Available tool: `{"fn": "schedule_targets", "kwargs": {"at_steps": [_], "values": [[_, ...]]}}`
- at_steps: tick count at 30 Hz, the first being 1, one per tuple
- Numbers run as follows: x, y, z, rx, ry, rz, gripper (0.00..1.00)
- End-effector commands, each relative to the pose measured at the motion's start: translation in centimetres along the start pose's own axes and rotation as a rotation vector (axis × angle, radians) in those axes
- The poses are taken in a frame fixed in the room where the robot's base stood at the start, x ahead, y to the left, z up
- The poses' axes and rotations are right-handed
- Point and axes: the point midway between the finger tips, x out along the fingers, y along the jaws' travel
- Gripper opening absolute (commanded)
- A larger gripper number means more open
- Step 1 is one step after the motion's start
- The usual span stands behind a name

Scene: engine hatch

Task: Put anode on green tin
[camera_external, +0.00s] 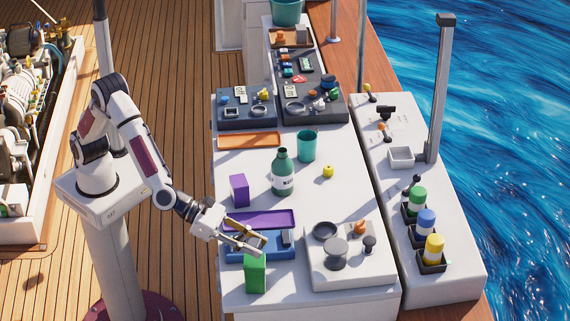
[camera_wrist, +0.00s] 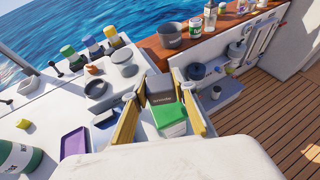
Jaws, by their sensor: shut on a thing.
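The anode is a dark grey block (camera_wrist: 160,89) with faint lettering, seen between my gripper's yellow fingertips in the wrist view. The green tin (camera_external: 255,273) is a tall, bright green box standing at the front left of the white table. Its green surface also shows in the wrist view (camera_wrist: 170,117), just below the grey block in the picture. My gripper (camera_external: 259,250) is shut on the anode and is low, by the tin's top edge. The anode is hard to make out in the external view. Whether it touches the tin cannot be told.
A blue tray (camera_external: 288,254) and purple tray (camera_external: 258,219) lie right behind the tin. A white stove-like board (camera_external: 352,275) with pans stands to the right. A purple box (camera_external: 239,190), green bottle (camera_external: 283,174) and teal cup (camera_external: 307,147) stand farther back.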

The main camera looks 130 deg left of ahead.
Motion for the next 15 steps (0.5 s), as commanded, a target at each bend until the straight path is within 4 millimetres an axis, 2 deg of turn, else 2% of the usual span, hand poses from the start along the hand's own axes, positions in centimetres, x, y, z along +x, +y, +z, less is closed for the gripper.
{"fn": "schedule_targets", "kwargs": {"at_steps": [9, 15], "values": [[1.1, 0.0, -2.7, 0.001, 0.000, 0.000, 0.00], [1.3, 0.0, -3.1, -0.001, -0.001, -0.001, 0.00]]}}
